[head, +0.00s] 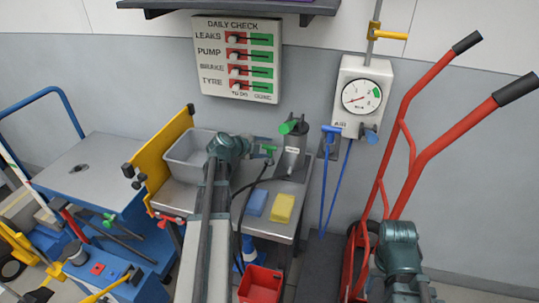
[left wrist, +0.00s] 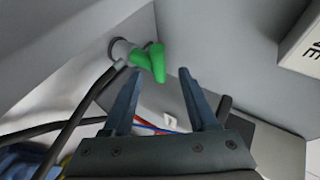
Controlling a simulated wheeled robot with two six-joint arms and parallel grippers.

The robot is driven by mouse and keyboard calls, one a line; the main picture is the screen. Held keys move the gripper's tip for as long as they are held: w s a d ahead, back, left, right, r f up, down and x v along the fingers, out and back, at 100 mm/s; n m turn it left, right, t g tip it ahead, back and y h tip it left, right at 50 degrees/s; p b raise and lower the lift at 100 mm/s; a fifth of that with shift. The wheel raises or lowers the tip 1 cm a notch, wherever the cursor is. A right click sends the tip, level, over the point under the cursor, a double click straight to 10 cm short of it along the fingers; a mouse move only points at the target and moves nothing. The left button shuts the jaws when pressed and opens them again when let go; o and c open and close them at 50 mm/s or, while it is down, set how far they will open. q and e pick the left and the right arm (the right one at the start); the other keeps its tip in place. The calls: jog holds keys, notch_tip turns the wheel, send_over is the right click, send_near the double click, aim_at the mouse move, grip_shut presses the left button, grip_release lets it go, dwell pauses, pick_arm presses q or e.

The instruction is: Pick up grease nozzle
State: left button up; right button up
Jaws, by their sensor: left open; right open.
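In the left wrist view the green nozzle (left wrist: 153,62) sticks out from a round grey fitting, just ahead of the fingertips. My left gripper (left wrist: 157,75) is open and empty there, its fingers pointing toward the nozzle; I see no contact. My right gripper (head: 401,236) is at the lower right, far from the nozzle; its fingers are hard to make out.
A grey bin (head: 186,149) and a yellow panel (head: 165,155) stand left on the bench. A red hand truck (head: 412,150) leans near my right arm. A red box (head: 261,284) is below.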

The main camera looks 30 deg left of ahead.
aim_at(273, 149)
pick_arm(q)
jog(key=b+x, duration=0.1)
jog(key=x, duration=0.1)
jog(key=b+x, duration=0.1)
jog(key=x, duration=0.2)
jog(key=shift+d, duration=0.45)
jog(key=shift+s+r, duration=0.15)
grip_shut()
